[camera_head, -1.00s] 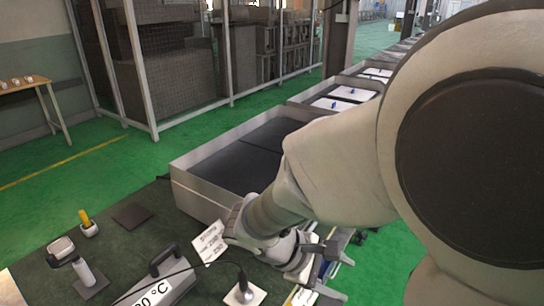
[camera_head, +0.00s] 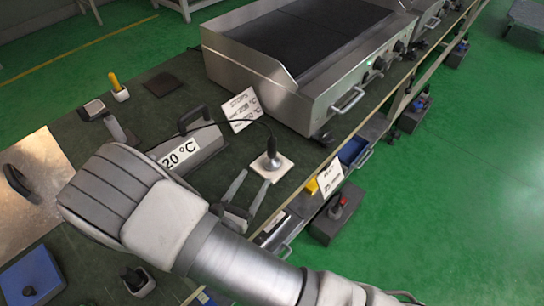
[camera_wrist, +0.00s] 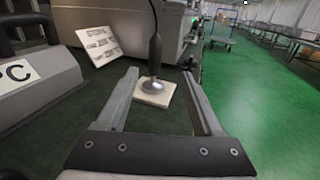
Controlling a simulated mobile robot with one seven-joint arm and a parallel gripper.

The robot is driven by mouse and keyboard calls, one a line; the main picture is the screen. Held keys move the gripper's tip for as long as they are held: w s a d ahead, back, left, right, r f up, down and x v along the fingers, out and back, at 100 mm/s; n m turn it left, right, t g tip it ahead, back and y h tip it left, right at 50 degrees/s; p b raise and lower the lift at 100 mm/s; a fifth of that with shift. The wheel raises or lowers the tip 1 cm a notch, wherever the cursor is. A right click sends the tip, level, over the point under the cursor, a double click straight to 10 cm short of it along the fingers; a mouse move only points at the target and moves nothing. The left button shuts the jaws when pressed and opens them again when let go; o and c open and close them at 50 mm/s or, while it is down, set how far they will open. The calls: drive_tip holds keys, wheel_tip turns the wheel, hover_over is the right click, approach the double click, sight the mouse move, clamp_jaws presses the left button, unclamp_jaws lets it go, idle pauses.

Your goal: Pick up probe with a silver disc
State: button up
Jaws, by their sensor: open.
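The probe with a silver disc (camera_head: 272,160) stands on a small pale square pad on the dark green bench, with a black cable rising from its top. In the wrist view the probe (camera_wrist: 153,84) is upright on the pad, ahead of and between the two fingers, apart from them. My gripper (camera_head: 245,194) is open and empty, with its fingers reaching toward the pad. In the wrist view my gripper (camera_wrist: 158,78) shows both fingers spread wide. The pad (camera_wrist: 157,97) is partly seen beyond the fingertips.
A grey case marked 20 °C (camera_head: 185,140) with a black handle lies left of the probe. A white sign (camera_head: 242,108) stands behind it. A large steel griddle (camera_head: 305,60) fills the back. A yellow-handled item (camera_head: 117,88) stands farther left. The bench's edge is to the right.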

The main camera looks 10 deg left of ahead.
sight(272, 148)
drive_tip(key=b+x, duration=0.2)
drive_tip(key=x, duration=1)
drive_tip(key=shift+a+f, duration=0.15)
drive_tip(key=shift+a+b+x, duration=0.15)
drive_tip(key=shift+b+x, duration=0.4)
drive_tip(key=shift+x, duration=0.75)
drive_tip(key=shift+a+b+x, duration=0.15)
drive_tip(key=shift+b+x, duration=0.35)
drive_tip(key=shift+x, duration=0.85)
clamp_jaws()
